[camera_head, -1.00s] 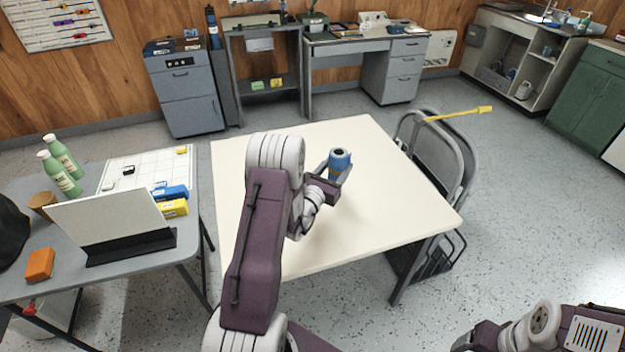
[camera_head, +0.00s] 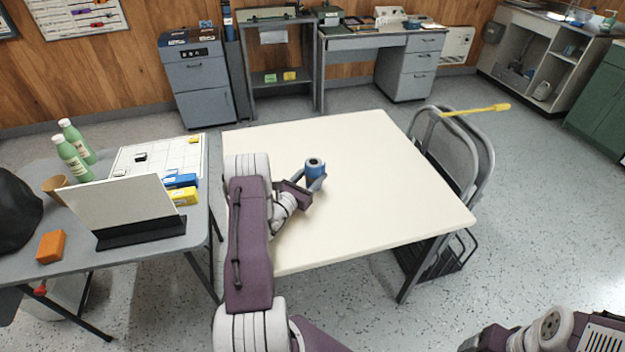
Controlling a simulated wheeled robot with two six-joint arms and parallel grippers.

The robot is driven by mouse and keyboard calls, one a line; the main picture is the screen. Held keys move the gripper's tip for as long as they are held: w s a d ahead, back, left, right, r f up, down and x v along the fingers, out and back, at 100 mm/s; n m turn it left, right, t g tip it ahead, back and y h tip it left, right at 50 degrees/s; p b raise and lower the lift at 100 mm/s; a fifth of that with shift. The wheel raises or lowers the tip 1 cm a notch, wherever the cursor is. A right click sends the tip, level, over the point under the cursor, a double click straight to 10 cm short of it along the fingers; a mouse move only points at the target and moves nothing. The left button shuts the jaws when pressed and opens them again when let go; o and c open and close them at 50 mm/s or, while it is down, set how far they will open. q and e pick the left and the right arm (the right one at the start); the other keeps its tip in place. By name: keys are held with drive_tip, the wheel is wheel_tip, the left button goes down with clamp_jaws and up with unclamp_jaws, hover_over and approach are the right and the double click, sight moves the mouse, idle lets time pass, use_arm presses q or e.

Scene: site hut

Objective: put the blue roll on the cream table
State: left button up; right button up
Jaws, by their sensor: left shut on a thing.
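The blue roll (camera_head: 315,170) stands upright over the left-middle part of the cream table (camera_head: 390,180), its dark hollow end facing up. My left gripper (camera_head: 314,185) is shut around the roll, with a grey finger on each side. Whether the roll's lower end touches the table top cannot be told from this view. My right arm shows at the bottom right corner; its gripper is not in view.
A grey table (camera_head: 140,262) at left holds a white board on a black stand (camera_head: 120,210), green bottles (camera_head: 75,155) and an orange block (camera_head: 51,246). Folded chairs (camera_head: 450,155) lean at the cream table's right side, with a yellow tool (camera_head: 475,110) above. The cream table is otherwise clear.

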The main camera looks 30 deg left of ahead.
use_arm(q)
drive_tip(key=shift+a+f, duration=0.1)
drive_tip(key=shift+f, duration=0.7)
drive_tip(key=shift+r, duration=0.1)
drive_tip(key=o, duration=1.5)
drive_tip(key=shift+f, duration=0.2)
drive_tip(key=shift+c, duration=0.2)
